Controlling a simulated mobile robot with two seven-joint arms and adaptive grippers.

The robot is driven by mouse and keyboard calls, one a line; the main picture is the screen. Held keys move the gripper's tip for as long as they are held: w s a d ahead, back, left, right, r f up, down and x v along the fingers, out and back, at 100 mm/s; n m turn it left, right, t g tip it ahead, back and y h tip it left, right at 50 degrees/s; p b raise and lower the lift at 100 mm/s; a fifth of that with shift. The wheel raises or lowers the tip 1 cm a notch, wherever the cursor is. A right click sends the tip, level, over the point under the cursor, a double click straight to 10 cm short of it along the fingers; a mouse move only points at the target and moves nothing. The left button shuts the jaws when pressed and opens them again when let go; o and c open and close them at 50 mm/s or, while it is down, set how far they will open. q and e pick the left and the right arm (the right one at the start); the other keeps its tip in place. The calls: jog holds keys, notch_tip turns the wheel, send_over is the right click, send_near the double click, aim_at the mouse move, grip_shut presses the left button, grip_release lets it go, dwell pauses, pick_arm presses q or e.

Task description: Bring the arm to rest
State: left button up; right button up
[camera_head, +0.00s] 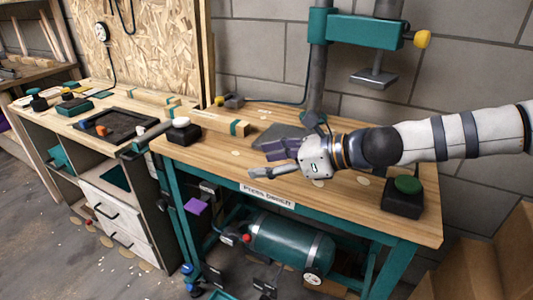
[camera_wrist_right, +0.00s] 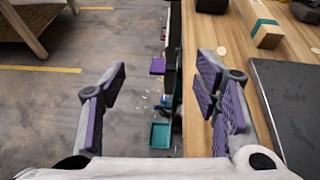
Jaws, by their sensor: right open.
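My right arm reaches in from the right in the head view. My right gripper (camera_head: 270,162) is open and hangs above the wooden table (camera_head: 355,212) with the press. Its purple-padded fingers also show in the right wrist view (camera_wrist_right: 160,100), spread wide with nothing between them. In that view the gap lies over the table's edge and the floor beyond it. My left gripper is not in view.
A press (camera_head: 362,32) with a grey base plate (camera_head: 280,134) stands behind the gripper. A green button box (camera_head: 404,197) sits at the table's right. A wood block with a teal band (camera_head: 238,127) lies at the back left. A green tank (camera_head: 285,243) is below.

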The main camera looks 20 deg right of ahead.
jog(key=shift+w, duration=0.1)
jog(key=s+a+f+n+g+h, duration=0.1)
jog(key=s+a+f+n+g, duration=0.2)
jog(key=s+f, duration=0.4)
jog(key=s+a+f+n+g+h, duration=0.1)
jog(key=s+f+n+g+h, duration=0.1)
jog(key=s+f+n, duration=0.5)
jog(key=s+a+f+n+g+h, duration=0.1)
jog(key=s+a+f+n+g, duration=0.15)
jog(key=s+f, duration=0.45)
jog(key=s+d+f+n+g+h, duration=0.2)
jog(key=s+d+f+n, duration=0.1)
jog(key=s+n, duration=0.4)
jog(key=s+d+f+n+g+h, duration=0.2)
jog(key=s+n, duration=0.5)
jog(key=s, duration=0.5)
notch_tip(320, 180, down, 3)
jog(key=shift+s+d+r+h, duration=0.1)
jog(key=shift+s+d+h, duration=0.3)
jog(key=shift+d, duration=0.65)
jog(key=shift+w+n+g, duration=0.15)
jog(key=shift+n+g, duration=0.1)
